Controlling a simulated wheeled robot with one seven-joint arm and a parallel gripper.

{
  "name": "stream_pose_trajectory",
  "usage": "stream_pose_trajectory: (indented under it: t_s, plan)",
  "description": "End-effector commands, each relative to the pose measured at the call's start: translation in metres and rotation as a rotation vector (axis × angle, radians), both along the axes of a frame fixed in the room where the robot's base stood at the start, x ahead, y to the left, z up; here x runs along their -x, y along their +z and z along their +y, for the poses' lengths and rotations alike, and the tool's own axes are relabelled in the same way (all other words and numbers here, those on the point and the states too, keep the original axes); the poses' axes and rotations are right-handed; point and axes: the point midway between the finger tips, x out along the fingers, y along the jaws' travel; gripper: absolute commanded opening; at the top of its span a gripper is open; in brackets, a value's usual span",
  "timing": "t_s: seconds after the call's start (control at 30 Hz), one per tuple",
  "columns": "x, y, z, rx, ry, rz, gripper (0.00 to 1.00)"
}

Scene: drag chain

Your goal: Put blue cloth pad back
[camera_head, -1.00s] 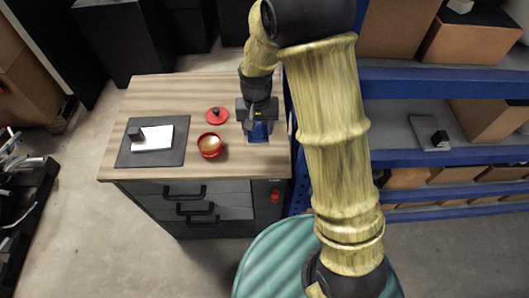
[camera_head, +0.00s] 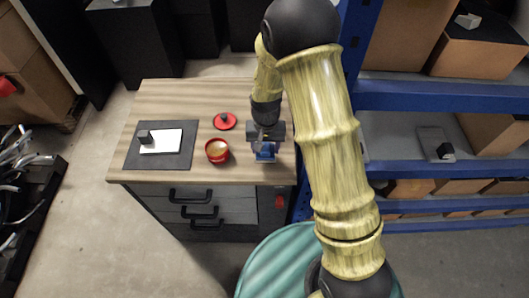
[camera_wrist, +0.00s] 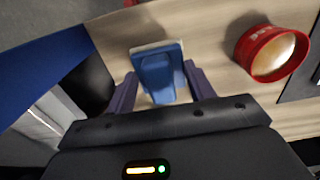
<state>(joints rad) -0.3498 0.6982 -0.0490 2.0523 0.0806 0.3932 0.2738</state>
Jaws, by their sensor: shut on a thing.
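The blue cloth pad (camera_head: 265,153) is at the right side of the wooden table top, under my gripper. In the wrist view the blue pad (camera_wrist: 158,76) shows between the two fingers, with a pale edge along its far side. My gripper (camera_wrist: 160,88) is shut on it. In the head view my gripper (camera_head: 265,140) points down at the table, right of the red bowl. Whether the pad touches the table or hangs just above it, I cannot tell.
A red bowl (camera_head: 217,151) with tan contents stands left of my gripper, with a red lid (camera_head: 225,121) behind it. A dark mat (camera_head: 184,160) with a white pad (camera_head: 160,142) lies at the left. Blue shelving (camera_head: 430,98) stands right of the table.

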Motion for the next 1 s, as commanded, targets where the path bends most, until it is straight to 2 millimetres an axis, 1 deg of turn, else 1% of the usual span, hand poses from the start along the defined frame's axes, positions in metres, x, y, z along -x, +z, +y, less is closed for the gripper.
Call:
stream_pose_trajectory:
  t_s: [0.17, 0.27, 0.5, 0.6, 0.77, 0.97, 1.0]
  plan:
    - [0.000, 0.000, 0.002, 0.000, 0.004, -0.001, 0.33]
    - [0.001, -0.004, 0.002, 0.000, 0.005, 0.001, 0.33]
    - [0.001, -0.034, 0.003, 0.001, 0.006, 0.003, 0.33]
    - [0.001, -0.041, 0.003, 0.000, 0.006, 0.001, 0.33]
    - [0.001, -0.042, 0.003, 0.000, 0.007, -0.001, 0.33]
    - [0.000, -0.045, -0.002, 0.000, -0.005, -0.001, 0.33]
    - [-0.001, -0.045, -0.003, 0.000, -0.006, -0.001, 0.56]
